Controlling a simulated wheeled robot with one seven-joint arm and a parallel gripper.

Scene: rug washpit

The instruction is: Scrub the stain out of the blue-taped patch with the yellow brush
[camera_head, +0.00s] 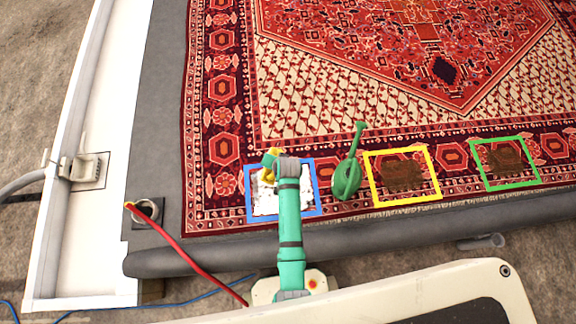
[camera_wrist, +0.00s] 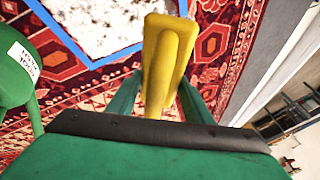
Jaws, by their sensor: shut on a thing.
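The blue-taped patch (camera_head: 309,206) lies near the front left of the red rug, and white foam covers its inside (camera_head: 264,204). No stain shows through the foam. The yellow brush (camera_head: 270,158) is in my gripper at the patch's upper edge in the head view. In the wrist view the yellow brush (camera_wrist: 168,60) stands between the two green fingers of my gripper (camera_wrist: 155,95), which is shut on it. The wrist view also shows the foam (camera_wrist: 95,22) and blue tape (camera_wrist: 65,38) beyond the brush. Whether the bristles touch the rug is hidden.
A green watering can (camera_head: 346,179) stands just right of the patch. Further right are a yellow-taped patch (camera_head: 436,180) and a green-taped patch (camera_head: 535,165), both with brown stains. A red hose (camera_head: 185,255) runs at the front left.

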